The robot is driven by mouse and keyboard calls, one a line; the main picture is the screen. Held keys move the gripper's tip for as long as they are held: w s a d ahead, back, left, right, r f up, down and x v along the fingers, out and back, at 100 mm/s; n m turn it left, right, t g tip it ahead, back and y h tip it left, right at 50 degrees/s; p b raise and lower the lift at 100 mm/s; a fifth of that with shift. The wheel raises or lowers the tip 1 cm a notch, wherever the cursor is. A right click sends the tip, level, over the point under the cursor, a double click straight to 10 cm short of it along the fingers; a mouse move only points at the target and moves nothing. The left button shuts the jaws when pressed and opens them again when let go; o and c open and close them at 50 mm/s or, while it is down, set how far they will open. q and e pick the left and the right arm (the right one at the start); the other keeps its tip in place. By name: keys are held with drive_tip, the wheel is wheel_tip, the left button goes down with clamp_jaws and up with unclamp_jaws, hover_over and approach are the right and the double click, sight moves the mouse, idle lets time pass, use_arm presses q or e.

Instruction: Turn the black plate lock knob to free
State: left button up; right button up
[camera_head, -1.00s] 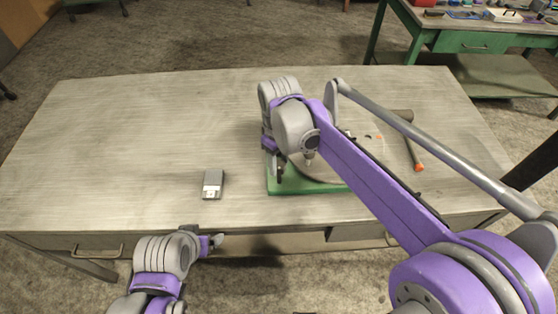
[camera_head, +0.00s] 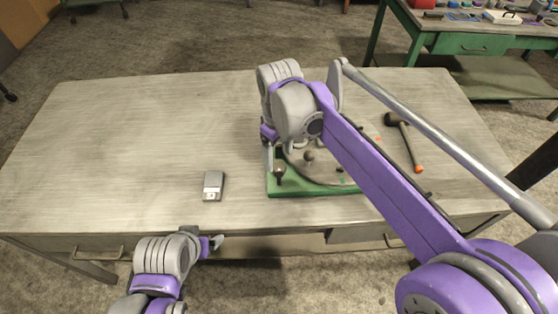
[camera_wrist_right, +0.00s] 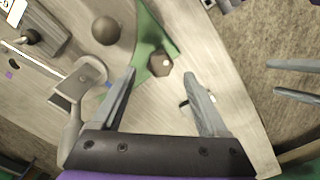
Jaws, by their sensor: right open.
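The black plate lock knob (camera_head: 279,172) stands at the front left corner of the green base (camera_head: 318,191). In the right wrist view the dark knob (camera_wrist_right: 160,64) has a pale dot on top and lies between and just beyond my fingertips. My right gripper (camera_wrist_right: 160,76) is open and empty, with a finger on either side of the knob's line. In the head view the right gripper (camera_head: 268,158) is partly hidden by its wrist, just left of and behind the knob. My left gripper (camera_head: 217,242) is at the table's front edge; its jaw opening is unclear.
A round grey plate (camera_head: 330,172) with a ball-topped post (camera_head: 309,156) sits on the base; the ball (camera_wrist_right: 106,30) is close to my left finger in the wrist view. A hammer (camera_head: 405,140) lies right. A small grey box (camera_head: 213,186) lies left. The table's left is clear.

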wheel_tip(320, 180, up, 7)
drive_tip(key=shift+f, duration=0.15)
drive_tip(key=shift+d, duration=0.1)
idle(0.4)
drive_tip(key=s+d+f+m+t, duration=0.5)
drive_tip(key=s+d+f+m, duration=0.4)
drive_tip(key=s+d+f, duration=0.6)
drive_tip(key=s+d, duration=0.1)
drive_tip(key=s, duration=0.2)
drive_tip(key=shift+d+m, duration=0.3)
drive_tip(key=shift+d, duration=0.05)
